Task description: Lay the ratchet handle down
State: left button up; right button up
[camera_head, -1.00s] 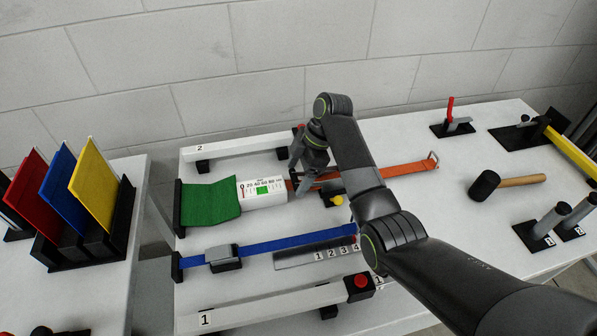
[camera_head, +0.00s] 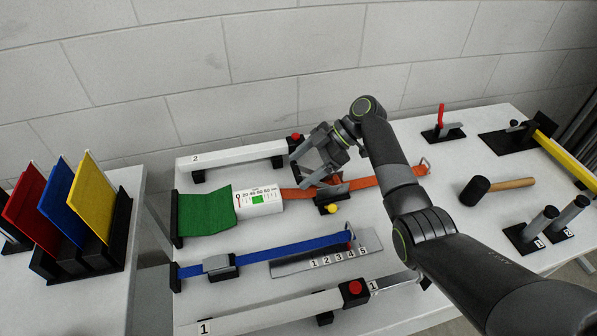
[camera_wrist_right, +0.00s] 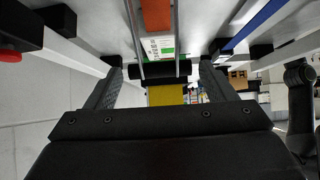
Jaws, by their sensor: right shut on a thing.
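The ratchet sits on the orange strap (camera_head: 385,181), on a black base with a yellow knob (camera_head: 331,209). My right gripper (camera_head: 306,163) is above the strap, just left of and behind that base, with its fingers pointing left. In the right wrist view the dark crossbar grip of the ratchet handle (camera_wrist_right: 155,70) lies between the fingers of my right gripper (camera_wrist_right: 165,74), which is shut on it. Two grey side bars run from the grip beside the orange strap. In the head view my gripper mostly hides the handle. My left gripper is not in view.
A white tension gauge (camera_head: 258,203) and green webbing (camera_head: 206,210) lie left of the ratchet. White bar 2 (camera_head: 235,156) runs behind, close to my gripper. A blue strap (camera_head: 290,250) lies in front. A mallet (camera_head: 475,190) lies at the right.

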jog(key=shift+w+d+r, duration=0.1)
jog(key=shift+d+r, duration=0.1)
jog(key=shift+d, duration=0.05)
jog(key=shift+w+d+r, duration=0.1)
jog(key=shift+d+r, duration=0.35)
jog(key=shift+r, duration=0.1)
